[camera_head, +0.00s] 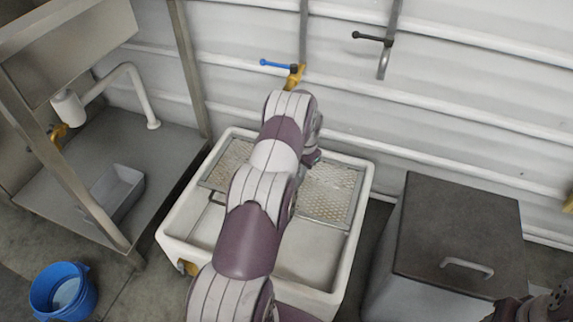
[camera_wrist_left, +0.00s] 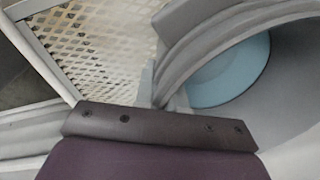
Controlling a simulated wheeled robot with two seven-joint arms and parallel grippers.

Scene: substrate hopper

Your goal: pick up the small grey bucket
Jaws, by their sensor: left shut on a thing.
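The small grey bucket (camera_wrist_left: 190,48) fills the upper right of the left wrist view. Its curved grey wall is close to the camera, and a light blue round area shows inside it. My left gripper (camera_wrist_left: 165,92) is shut on the bucket's wall, above the mesh grate. In the head view my left arm reaches over the white basin, and my left gripper (camera_head: 312,156) is mostly hidden behind it. The bucket is mostly or wholly hidden there. Only a bit of my right arm shows at the lower right corner; its fingers are out of view.
The white basin (camera_head: 362,205) has a mesh grate (camera_head: 332,193) across its back. A blue tap handle (camera_head: 277,64) is on the wall behind. A dark-lidded box (camera_head: 455,225) stands at right. A blue bucket (camera_head: 62,290) and a grey tray (camera_head: 120,188) are at left.

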